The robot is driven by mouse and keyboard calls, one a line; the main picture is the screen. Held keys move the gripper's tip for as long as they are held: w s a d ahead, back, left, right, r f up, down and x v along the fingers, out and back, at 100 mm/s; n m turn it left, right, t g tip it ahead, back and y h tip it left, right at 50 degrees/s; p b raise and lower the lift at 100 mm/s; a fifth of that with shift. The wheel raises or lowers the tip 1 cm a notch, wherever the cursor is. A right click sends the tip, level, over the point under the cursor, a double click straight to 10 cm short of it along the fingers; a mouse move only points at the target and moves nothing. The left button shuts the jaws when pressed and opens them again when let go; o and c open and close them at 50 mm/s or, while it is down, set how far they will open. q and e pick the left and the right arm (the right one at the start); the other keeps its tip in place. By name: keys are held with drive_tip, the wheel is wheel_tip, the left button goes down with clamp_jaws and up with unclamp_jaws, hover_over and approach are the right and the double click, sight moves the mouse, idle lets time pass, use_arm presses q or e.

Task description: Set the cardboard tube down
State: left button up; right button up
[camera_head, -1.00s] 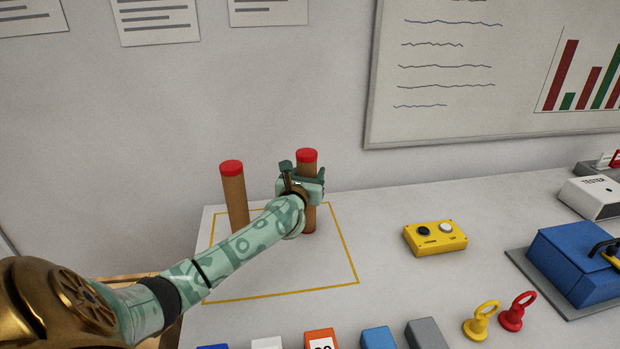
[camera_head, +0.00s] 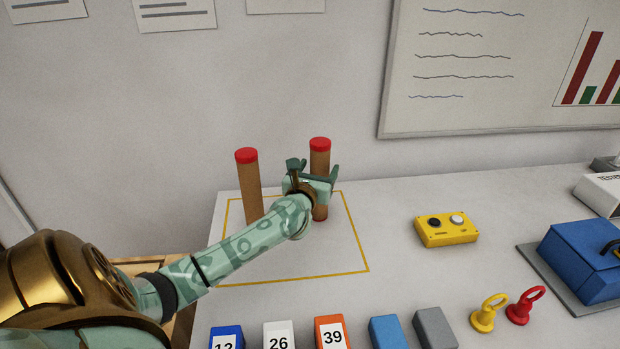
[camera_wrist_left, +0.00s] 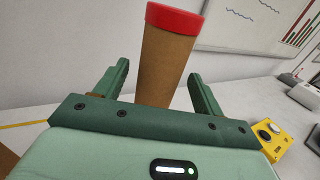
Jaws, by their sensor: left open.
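Two brown cardboard tubes with red caps stand upright inside a yellow outlined square (camera_head: 368,270) on the white table. The right tube (camera_head: 320,162) is at my left gripper (camera_head: 314,172); the left tube (camera_head: 252,192) stands apart from it, partly behind my left arm. In the left wrist view the fingers of my left gripper (camera_wrist_left: 160,84) are spread wide, with the right tube (camera_wrist_left: 164,65) between or just beyond them and a gap on each side. The tube's lower part is hidden by the gripper there. My right gripper is not in view.
A yellow button box (camera_head: 446,230) sits right of the square. Numbered blocks, including an orange one (camera_head: 332,334), line the front edge. Yellow (camera_head: 488,314) and red (camera_head: 525,306) ring-topped pieces and a blue box (camera_head: 585,262) stand at the right. A wall is behind.

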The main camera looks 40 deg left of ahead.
use_arm(q)
drive_tip(key=p+v, duration=0.1)
drive_tip(key=v, duration=0.7)
